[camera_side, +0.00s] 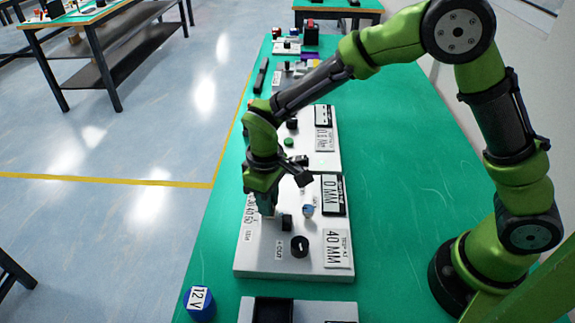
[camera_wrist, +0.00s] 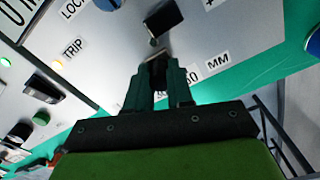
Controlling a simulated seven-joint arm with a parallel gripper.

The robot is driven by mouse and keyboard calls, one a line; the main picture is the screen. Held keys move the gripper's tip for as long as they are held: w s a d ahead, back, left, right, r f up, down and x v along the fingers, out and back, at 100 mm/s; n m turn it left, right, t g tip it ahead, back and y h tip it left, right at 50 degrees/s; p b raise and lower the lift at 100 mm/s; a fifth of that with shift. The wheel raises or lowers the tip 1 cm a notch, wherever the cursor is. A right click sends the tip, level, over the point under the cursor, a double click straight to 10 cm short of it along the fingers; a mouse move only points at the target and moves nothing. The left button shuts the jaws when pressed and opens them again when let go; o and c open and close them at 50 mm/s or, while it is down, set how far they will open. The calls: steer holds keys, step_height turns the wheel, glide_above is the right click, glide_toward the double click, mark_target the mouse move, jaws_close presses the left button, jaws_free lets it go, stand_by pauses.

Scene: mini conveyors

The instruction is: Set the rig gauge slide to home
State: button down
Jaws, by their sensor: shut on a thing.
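The rig gauge is a white panel (camera_side: 262,262) on the green bench, with a display (camera_side: 333,195) reading 0 MM and a label (camera_side: 337,249) reading 40 MM. A number scale (camera_side: 249,212) runs along its left edge, partly hidden by my gripper. My gripper (camera_side: 266,208) points down at the panel beside this scale. In the wrist view its fingertips (camera_wrist: 157,62) are shut on a small dark piece, apparently the slide handle (camera_wrist: 157,72). The fingers hide most of it, so its exact scale position cannot be told.
A black block (camera_side: 287,222), a black round knob (camera_side: 299,246) and a blue-white knob (camera_side: 308,210) stand on the panel close to my gripper. Another white panel (camera_side: 328,160) lies behind. A blue 12 V piece (camera_side: 200,303) is at the front left.

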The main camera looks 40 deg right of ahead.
steer(key=w+d, duration=0.7)
steer(key=shift+w+d, duration=0.2)
steer(key=c, duration=1.1)
jaws_free()
steer(key=shift+o, duration=0.5)
steer(key=shift+a+r, duration=0.1)
steer(key=shift+r, duration=0.15)
step_height(320, 180, up, 16)
steer(key=shift+r, duration=0.25)
